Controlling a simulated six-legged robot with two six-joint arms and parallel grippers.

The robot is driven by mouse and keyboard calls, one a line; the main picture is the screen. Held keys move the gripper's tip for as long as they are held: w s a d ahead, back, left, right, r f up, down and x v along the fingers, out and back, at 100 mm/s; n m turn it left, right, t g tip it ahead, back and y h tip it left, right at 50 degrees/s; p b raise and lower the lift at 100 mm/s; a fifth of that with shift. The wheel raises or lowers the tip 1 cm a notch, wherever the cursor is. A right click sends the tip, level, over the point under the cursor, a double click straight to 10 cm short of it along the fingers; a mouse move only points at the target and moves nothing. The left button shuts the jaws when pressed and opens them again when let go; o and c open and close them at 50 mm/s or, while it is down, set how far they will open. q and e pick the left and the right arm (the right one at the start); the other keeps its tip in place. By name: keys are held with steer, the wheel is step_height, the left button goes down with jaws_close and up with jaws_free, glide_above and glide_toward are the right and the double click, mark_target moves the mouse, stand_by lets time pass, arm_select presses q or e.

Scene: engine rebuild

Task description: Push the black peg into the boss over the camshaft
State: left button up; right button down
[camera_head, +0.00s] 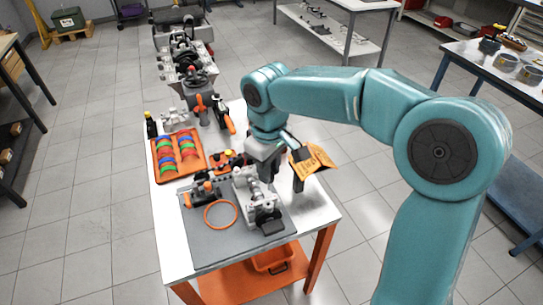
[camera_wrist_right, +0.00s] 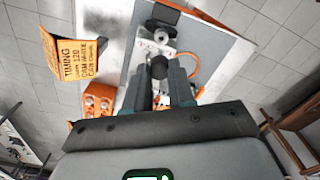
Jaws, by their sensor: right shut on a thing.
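My right gripper (camera_head: 266,180) reaches down over the grey engine part (camera_head: 258,208) on the table. In the right wrist view the gripper (camera_wrist_right: 159,82) is shut on the black peg (camera_wrist_right: 158,66), whose dark round end shows between the fingertips. A grey round feature with a dark centre, perhaps the boss (camera_wrist_right: 161,37), shows just beyond the peg on the engine part. I cannot tell whether the peg touches it. The camshaft is not clearly seen. My left gripper is in neither view.
The engine part stands on a grey mat (camera_head: 205,250) beside an orange ring (camera_head: 221,214). An orange tray of coloured rings (camera_head: 178,152) lies at the left. An orange lettered card (camera_head: 312,158) stands close right of the gripper. Tools and parts crowd the table's far end.

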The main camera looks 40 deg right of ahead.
steer(key=shift+r, duration=0.15)
steer(key=shift+w+a+f+b, duration=0.2)
steer(key=shift+w+f+b, duration=0.15)
steer(key=shift+f+b, duration=0.3)
steer(key=shift+d+f+b, duration=0.1)
steer(key=shift+f+b, duration=0.2)
steer(key=shift+f, duration=0.1)
steer(key=f+b, duration=0.3)
steer(key=shift+s+f, duration=0.3)
steer(key=shift+f, duration=0.1)
steer(key=shift+w, duration=0.1)
